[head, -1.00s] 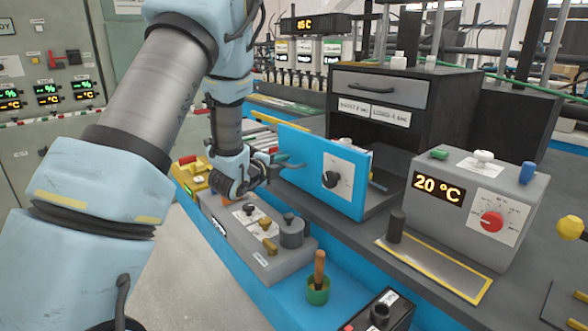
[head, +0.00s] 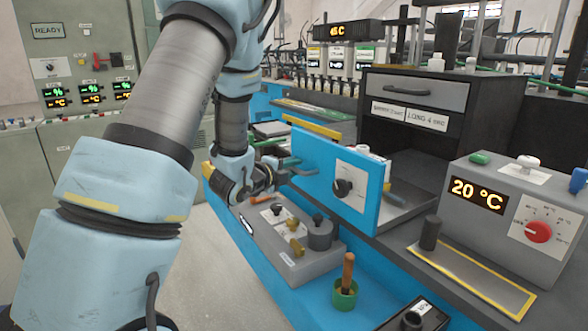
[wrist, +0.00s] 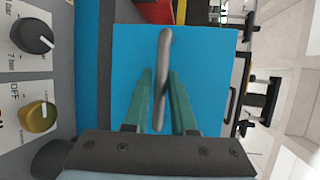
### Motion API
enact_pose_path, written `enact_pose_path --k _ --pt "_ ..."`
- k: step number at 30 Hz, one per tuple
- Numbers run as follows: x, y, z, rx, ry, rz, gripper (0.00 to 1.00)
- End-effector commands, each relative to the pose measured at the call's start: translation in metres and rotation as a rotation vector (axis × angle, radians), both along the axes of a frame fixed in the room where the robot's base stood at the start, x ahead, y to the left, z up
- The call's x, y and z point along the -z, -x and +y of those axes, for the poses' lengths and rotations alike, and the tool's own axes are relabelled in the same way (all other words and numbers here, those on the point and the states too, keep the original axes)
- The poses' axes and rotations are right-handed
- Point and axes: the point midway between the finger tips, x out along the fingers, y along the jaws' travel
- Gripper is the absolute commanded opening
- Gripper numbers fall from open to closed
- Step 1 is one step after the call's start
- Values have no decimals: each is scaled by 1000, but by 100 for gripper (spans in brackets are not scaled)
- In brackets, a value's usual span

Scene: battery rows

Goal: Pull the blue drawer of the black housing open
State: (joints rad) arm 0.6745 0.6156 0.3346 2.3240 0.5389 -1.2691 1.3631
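The blue drawer front (head: 322,168) stands out from the black housing (head: 428,160) in the head view, with a dark knob on its white label. Part of the grey drawer tray (head: 410,205) shows behind it. In the wrist view the blue front (wrist: 215,75) fills the middle, with a grey bar handle (wrist: 164,50) upright before it. In the head view my gripper (head: 282,160) is at the left part of the front, where the handle is partly hidden.
A grey control panel (head: 290,250) with knobs lies below my gripper. A green cup (head: 345,294) with a wooden handle stands in front. The 20 °C box (head: 505,215) and a yellow-edged plate (head: 480,285) are to the right. The floor at front left is clear.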

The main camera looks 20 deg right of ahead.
Motion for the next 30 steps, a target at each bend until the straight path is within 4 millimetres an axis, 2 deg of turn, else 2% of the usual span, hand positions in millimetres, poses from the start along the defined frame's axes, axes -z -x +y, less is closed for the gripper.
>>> enact_pose_path --k 1,6,16,20,28,30 --pt "0 0 0 0 0 0 31" --pt "0 0 0 0 1 -1 47" --pt "-1 3 4 -1 2 -1 47" --pt "-4 15 18 -2 3 -1 47" --pt "-15 53 66 -4 4 -3 47" --pt "-12 52 64 3 6 -5 47"
